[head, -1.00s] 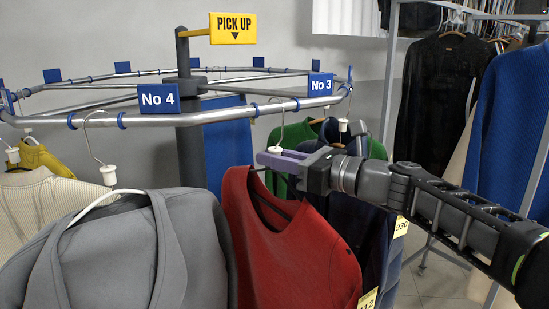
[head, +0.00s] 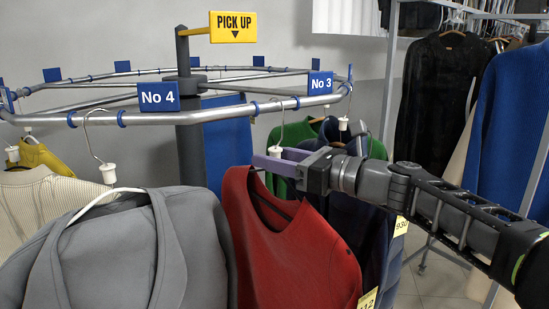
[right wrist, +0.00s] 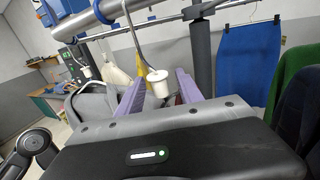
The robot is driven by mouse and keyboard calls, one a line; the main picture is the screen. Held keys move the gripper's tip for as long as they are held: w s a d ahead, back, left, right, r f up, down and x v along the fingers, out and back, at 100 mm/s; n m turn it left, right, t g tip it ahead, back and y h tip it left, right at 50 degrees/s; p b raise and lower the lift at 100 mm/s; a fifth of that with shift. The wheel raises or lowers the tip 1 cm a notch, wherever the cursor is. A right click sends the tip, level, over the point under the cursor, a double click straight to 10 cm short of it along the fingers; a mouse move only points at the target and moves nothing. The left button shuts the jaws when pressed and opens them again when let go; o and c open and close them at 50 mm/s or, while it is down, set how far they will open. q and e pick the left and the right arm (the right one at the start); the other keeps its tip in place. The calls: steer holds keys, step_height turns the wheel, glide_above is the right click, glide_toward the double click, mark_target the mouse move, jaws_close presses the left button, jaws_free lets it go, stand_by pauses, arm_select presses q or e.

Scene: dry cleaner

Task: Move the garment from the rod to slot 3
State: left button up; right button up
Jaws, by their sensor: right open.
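A red sweater (head: 295,245) hangs from the carousel rail (head: 215,113) by a hook with a white collar (head: 276,153), between the No 4 sign (head: 158,97) and the No 3 sign (head: 320,84). A yellow tag shows at its lower edge. My right gripper (head: 270,163) is at this hanger's neck, just above the sweater. In the right wrist view the white collar (right wrist: 157,83) stands between the two purple fingers, with a visible gap, so the gripper (right wrist: 158,90) is open around it. The hook's top is on the rail. My left gripper is not in view.
A grey garment (head: 120,250) hangs close on the left below No 4. Green (head: 293,136) and dark blue garments hang right behind my right gripper. A separate rack with a black (head: 440,100) and a blue garment (head: 510,130) stands at right.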

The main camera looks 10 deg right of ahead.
steer(key=shift+s+d, duration=0.15)
steer(key=shift+d, duration=0.05)
steer(key=b+v, duration=0.1)
steer(key=v, duration=0.6)
steer(key=shift+s+b, duration=0.2)
steer(key=shift+b, duration=0.1)
steer(key=shift+d, duration=0.1)
steer(key=s+d, duration=0.3)
steer(key=s, duration=0.4)
steer(key=s+d, duration=0.2)
steer(key=s, duration=0.6)
steer(key=shift+d, duration=0.4)
